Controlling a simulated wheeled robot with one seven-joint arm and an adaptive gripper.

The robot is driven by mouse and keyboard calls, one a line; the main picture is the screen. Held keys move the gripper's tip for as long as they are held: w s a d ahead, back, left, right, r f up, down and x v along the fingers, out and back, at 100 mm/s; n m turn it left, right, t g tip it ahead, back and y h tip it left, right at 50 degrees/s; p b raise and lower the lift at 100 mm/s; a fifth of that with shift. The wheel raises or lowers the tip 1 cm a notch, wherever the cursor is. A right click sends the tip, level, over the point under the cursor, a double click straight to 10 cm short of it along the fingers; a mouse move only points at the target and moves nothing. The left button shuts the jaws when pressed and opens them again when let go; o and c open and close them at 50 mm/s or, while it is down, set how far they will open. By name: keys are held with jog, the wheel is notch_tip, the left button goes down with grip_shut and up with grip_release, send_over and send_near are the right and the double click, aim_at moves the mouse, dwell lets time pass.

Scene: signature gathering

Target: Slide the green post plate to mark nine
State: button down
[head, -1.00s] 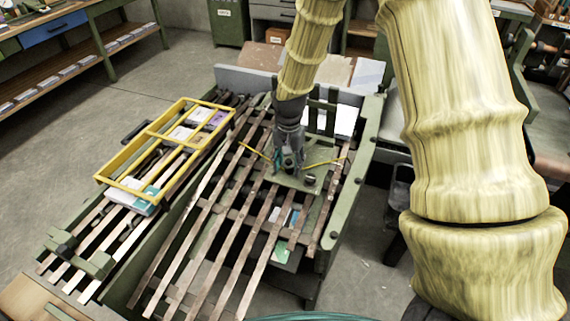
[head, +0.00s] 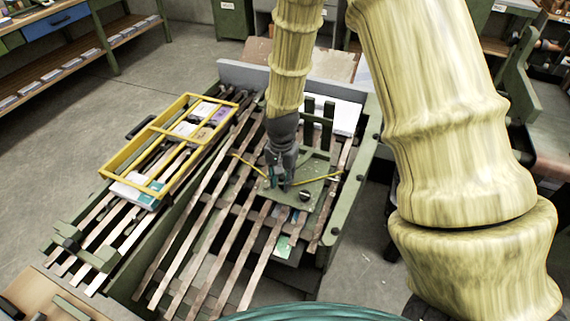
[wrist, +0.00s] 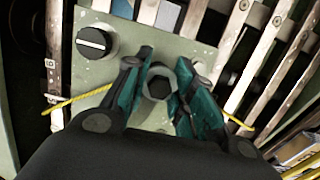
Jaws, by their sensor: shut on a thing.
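The green post plate (head: 322,191) lies across the wooden slats of the bench, with yellow pointers sticking out on both sides. In the wrist view the plate (wrist: 200,55) has a dark slotted knob (wrist: 95,42) and a hex-topped post (wrist: 160,84). My gripper (head: 279,182) is lowered onto the plate. In the wrist view its teal fingers (wrist: 159,92) are closed around the post. A pale scale strip (wrist: 52,62) runs along the left edge, where the left yellow pointer (wrist: 80,101) crosses near it. One small mark seems to read 10; mark nine is not legible.
A yellow frame (head: 152,133) stands over slats to the left, with several cards inside. Green uprights (head: 318,112) and white paper (head: 346,117) are at the bench's far end. Bare slats (head: 217,248) lie on the near side of the plate.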

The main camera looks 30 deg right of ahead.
jog(key=s+a, duration=0.3)
jog(key=shift+a+f, duration=0.25)
jog(key=shift+f, duration=0.15)
jog(key=c, duration=1.2)
grip_release()
jog(key=shift+r, duration=0.15)
jog(key=shift+r, duration=5.85)
